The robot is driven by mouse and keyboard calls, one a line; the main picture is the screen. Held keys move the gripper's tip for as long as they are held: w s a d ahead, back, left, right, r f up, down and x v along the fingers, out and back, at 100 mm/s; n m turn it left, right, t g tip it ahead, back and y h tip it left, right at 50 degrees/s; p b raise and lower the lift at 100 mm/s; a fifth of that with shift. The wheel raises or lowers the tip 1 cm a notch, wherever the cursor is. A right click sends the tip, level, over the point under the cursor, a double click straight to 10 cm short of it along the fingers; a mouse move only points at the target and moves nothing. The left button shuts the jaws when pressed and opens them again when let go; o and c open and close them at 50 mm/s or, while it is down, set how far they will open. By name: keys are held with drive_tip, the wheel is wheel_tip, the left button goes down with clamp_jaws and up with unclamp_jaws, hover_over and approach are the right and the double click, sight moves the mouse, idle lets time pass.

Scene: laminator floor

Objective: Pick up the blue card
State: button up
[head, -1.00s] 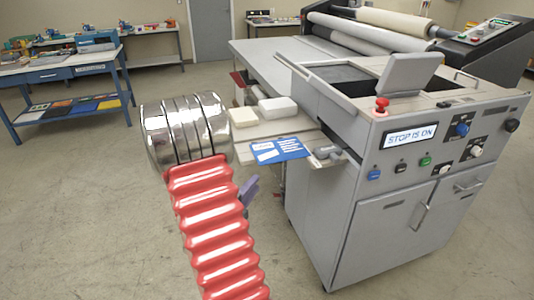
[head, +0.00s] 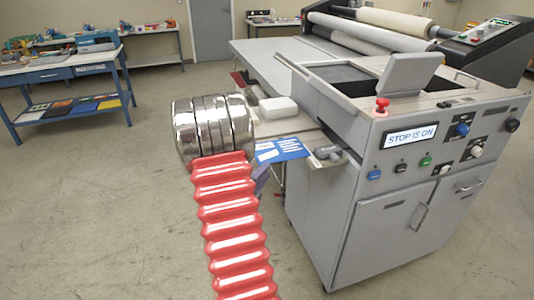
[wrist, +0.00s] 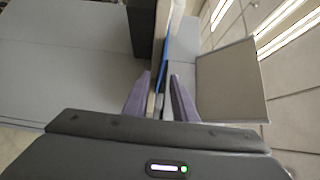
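The blue card (head: 283,150) with white print lies flat at the edge of the machine's side shelf in the head view, its left part close to my arm. In the wrist view the card (wrist: 167,48) shows edge-on as a thin blue strip. My gripper (wrist: 161,76) has two purple fingers standing apart, with the card's edge in line with the gap between them. I cannot tell whether the fingers touch the card. In the head view only a purple finger of my gripper (head: 262,179) shows beside the card; my arm hides the rest.
A white block (head: 278,107) sits on the shelf behind the card. A grey handle-like part (head: 327,152) is just right of it. The grey machine cabinet (head: 395,220) stands close on the right. A blue-framed workbench (head: 60,75) is far left, with open floor between.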

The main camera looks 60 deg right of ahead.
drive_tip(key=d, duration=0.4)
drive_tip(key=shift+s+d+r, duration=0.1)
drive_tip(key=shift+d, duration=0.25)
drive_tip(key=shift+c, duration=0.5)
clamp_jaws()
